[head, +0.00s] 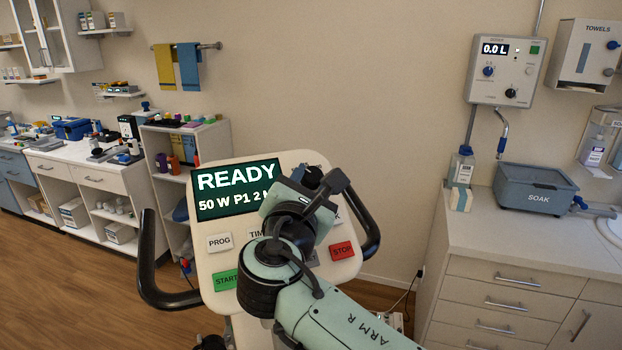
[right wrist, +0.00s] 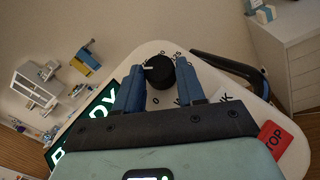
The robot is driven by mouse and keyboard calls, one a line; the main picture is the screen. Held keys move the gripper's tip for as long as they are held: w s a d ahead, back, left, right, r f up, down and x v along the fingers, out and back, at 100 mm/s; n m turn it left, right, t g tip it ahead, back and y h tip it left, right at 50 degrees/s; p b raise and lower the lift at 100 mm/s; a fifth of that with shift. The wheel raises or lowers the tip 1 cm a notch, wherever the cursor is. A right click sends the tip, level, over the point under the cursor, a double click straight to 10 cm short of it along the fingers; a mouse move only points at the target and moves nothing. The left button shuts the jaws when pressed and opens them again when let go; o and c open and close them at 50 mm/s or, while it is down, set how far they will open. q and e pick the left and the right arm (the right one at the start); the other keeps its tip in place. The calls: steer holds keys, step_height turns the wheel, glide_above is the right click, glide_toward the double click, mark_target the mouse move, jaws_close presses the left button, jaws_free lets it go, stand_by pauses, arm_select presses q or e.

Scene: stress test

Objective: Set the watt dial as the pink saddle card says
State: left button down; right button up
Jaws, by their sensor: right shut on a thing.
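The watt dial (right wrist: 160,72) is a black round knob on the white console. In the right wrist view its white pointer mark points left. My right gripper (right wrist: 160,67) is shut on the dial, one blue finger on each side. In the head view my right gripper (head: 316,183) reaches over the console (head: 300,158) and mostly hides the dial. The console display (head: 237,190) reads READY and 50 W P1 2, its end covered. I see no pink saddle card. My left gripper is out of view.
The console has a PROG button (head: 219,242), a green START button (head: 226,281) and a red STOP button (head: 342,250). Black handlebars (head: 148,250) curve out on both sides. A counter with a SOAK basin (head: 537,190) stands right; shelves stand left.

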steer(key=shift+r, duration=0.1)
steer(key=o, duration=0.8)
steer(key=shift+w, duration=0.1)
steer(key=shift+s+a, duration=0.1)
steer(key=shift+s, duration=0.4)
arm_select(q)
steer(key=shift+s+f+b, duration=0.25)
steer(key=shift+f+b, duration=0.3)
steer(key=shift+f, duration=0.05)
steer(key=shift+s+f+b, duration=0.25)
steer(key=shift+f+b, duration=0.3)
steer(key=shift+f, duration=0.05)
arm_select(e)
steer(key=s, duration=0.4)
steer(key=s+a, duration=0.1)
steer(key=s, duration=0.3)
steer(key=s+a, duration=0.1)
steer(key=s, duration=0.3)
steer(key=shift+s, duration=0.1)
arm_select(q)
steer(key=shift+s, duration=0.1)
arm_select(e)
steer(key=shift+a+f, duration=0.1)
steer(key=shift+f, duration=0.1)
